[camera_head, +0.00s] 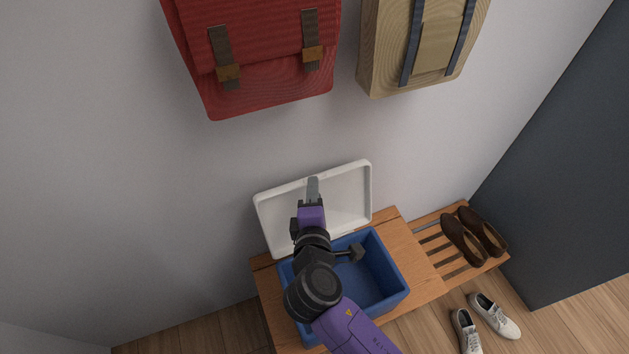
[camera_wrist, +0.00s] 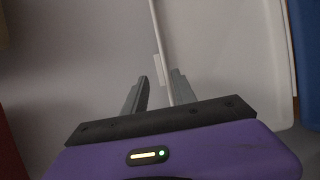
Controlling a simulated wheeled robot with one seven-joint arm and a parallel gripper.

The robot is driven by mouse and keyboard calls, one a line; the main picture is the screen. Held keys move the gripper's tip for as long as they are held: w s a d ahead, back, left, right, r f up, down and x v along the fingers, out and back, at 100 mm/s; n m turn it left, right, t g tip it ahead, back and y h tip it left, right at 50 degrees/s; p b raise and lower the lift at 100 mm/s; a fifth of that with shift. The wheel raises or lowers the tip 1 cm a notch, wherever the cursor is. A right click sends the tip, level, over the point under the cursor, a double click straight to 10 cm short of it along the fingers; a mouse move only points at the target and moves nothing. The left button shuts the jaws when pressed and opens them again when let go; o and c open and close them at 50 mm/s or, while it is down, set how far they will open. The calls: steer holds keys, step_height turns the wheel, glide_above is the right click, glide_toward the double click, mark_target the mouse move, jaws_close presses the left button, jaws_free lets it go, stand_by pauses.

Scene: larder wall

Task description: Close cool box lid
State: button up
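The cool box is a blue open tub (camera_head: 388,268) on a wooden bench, its inside partly hidden by my arm. Its white lid (camera_head: 347,195) stands raised at the back edge, close to the wall. My gripper (camera_head: 313,185) is in front of the lid, with its fingertips near the top rim. In the wrist view, my gripper (camera_wrist: 160,82) has its two grey fingers apart. The lid's thin pale rim (camera_wrist: 160,40) runs between them, close to the right finger; I cannot tell whether they touch. The lid's inner face (camera_wrist: 225,60) fills the right side.
The wooden bench (camera_head: 408,250) carries brown shoes (camera_head: 463,240) on its slatted right part. White sneakers (camera_head: 495,315) are on the floor. A red backpack (camera_head: 265,60) and a tan backpack (camera_head: 390,45) hang on the wall above. A dark panel (camera_head: 570,190) stands at right.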

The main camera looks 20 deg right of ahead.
steer(key=shift+x, duration=2.05)
jaws_close()
steer(key=shift+r, duration=0.1)
steer(key=shift+w+r, duration=0.1)
